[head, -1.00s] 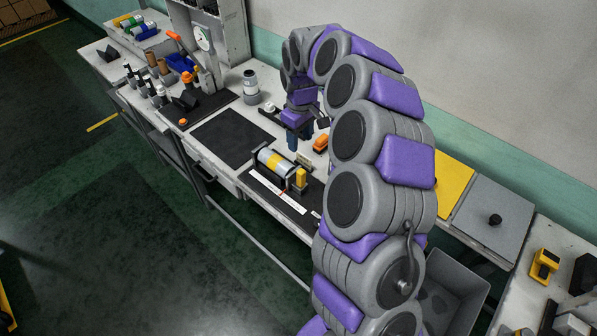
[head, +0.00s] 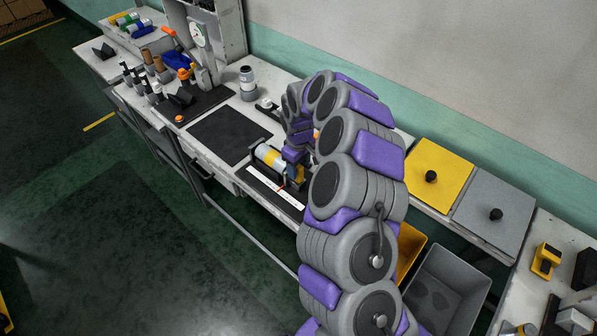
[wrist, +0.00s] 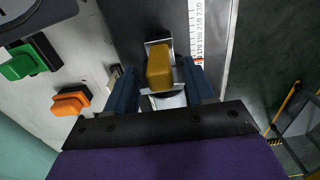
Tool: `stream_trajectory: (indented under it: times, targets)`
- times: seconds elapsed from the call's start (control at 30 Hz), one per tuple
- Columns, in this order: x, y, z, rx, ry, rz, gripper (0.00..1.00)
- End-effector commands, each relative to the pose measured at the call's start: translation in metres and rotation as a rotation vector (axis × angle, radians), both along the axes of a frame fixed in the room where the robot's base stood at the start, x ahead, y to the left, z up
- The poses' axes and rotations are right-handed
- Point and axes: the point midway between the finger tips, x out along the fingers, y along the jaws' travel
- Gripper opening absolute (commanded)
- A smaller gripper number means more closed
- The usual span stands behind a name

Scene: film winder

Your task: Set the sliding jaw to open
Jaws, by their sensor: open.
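The yellow block (wrist: 160,68), which seems to be the handle of the sliding jaw, stands on a small metal carriage on the dark base in the wrist view. A white scale (wrist: 196,30) with a red mark runs beside it. My gripper (wrist: 160,78) is open, with one blue finger on each side of the yellow block; I cannot tell whether either finger touches it. In the head view my gripper (head: 293,160) is low over the winder, beside the silver and yellow roll (head: 270,157). It partly hides the yellow block there.
Orange (wrist: 70,102) and green (wrist: 22,66) controls lie left in the wrist view. A dark mat (head: 228,136) lies left of the winder. A lever press (head: 200,50) stands at the back. Yellow (head: 437,174) and grey (head: 494,212) lids are at right.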

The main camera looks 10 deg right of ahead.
Motion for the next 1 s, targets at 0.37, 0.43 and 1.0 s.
stream_trajectory:
  times: [0.37,0.43,1.0]
  targets:
    - [-0.001,0.0,-0.022,-0.001,0.002,0.001,0.53]
    - [-0.001,0.0,-0.022,-0.001,0.002,0.001,0.53]
    - [-0.001,0.0,-0.021,-0.001,0.001,0.0,0.08]
